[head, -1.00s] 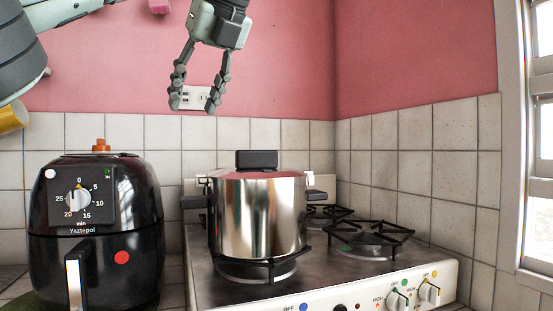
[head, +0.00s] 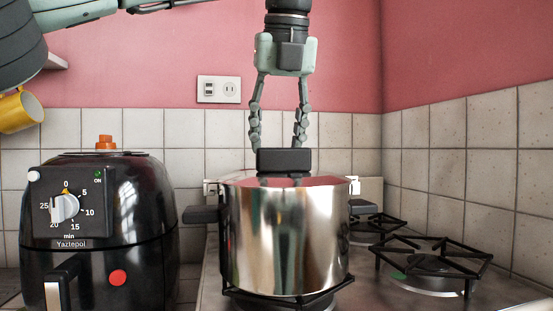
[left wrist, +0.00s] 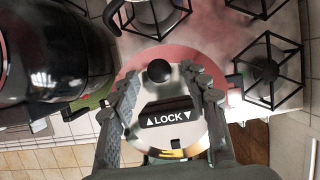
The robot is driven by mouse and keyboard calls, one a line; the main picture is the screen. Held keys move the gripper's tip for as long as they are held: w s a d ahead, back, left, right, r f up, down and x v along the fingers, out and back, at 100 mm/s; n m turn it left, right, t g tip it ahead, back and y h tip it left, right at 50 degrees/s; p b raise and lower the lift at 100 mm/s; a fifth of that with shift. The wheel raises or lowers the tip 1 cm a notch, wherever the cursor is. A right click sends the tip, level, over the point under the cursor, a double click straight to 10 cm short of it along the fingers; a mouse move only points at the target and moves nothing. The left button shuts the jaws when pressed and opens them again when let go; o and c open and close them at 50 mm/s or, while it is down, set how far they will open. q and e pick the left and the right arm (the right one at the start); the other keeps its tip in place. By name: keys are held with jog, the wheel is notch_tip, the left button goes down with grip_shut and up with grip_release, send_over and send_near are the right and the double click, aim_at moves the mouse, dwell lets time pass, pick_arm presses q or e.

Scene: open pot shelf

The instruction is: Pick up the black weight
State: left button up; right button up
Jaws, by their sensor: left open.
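A shiny steel pressure cooker (head: 285,235) stands on the stove's front left burner, with a black block (head: 284,161) on top of its lid. In the left wrist view, the lid (left wrist: 190,130) carries a round black knob (left wrist: 158,71), which looks like the black weight, and a black bar marked LOCK (left wrist: 168,117). I cannot make out the round knob in the head view. My left gripper (head: 277,146) points down over the lid, open and empty, its fingertips just above or behind the block. In the left wrist view, its fingers (left wrist: 160,72) lie either side of the knob. My right gripper is out of view.
A black air fryer (head: 100,225) stands left of the cooker, near its side handle (head: 202,214). Bare burner grates (head: 435,255) are to the right. A tiled wall (head: 440,150) is behind. A yellow mug (head: 20,110) hangs at the far left.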

pick_arm(q)
jog(key=shift+x, duration=0.9)
jog(key=shift+c, duration=0.2)
jog(key=shift+r, duration=0.1)
grip_shut()
